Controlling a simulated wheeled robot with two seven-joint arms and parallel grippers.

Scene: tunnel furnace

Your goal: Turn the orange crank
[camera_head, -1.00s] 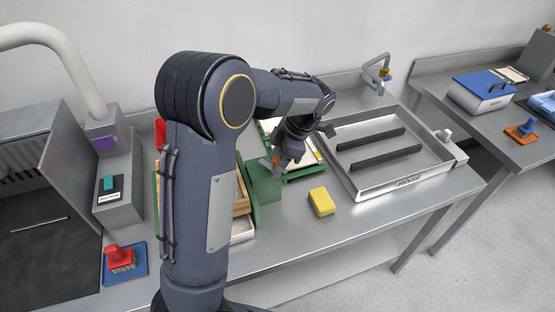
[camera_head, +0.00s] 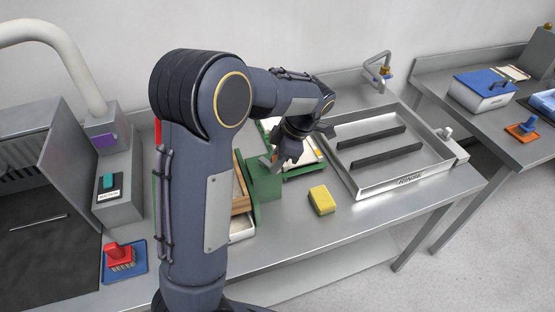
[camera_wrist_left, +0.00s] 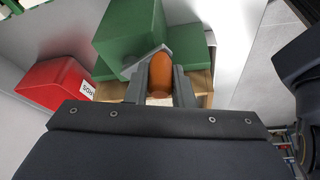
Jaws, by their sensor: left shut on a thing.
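The orange crank handle (camera_wrist_left: 160,73) stands between my left gripper's fingers (camera_wrist_left: 160,85) in the left wrist view. A grey crank arm (camera_wrist_left: 127,72) shows beside it, against the green housing (camera_wrist_left: 130,35). My left gripper (camera_head: 274,164) is shut on the orange handle. In the head view it is at the top of the green housing (camera_head: 264,188), and the orange handle is hidden there. My left arm covers part of the machine. My right gripper is not in view.
A yellow sponge (camera_head: 321,200) lies in front of the housing. A metal rinse tray (camera_head: 431,166) is to the right. A red-handled brush (camera_head: 119,256) lies on a blue mat at left. A red box (camera_wrist_left: 55,83) is close by in the wrist view.

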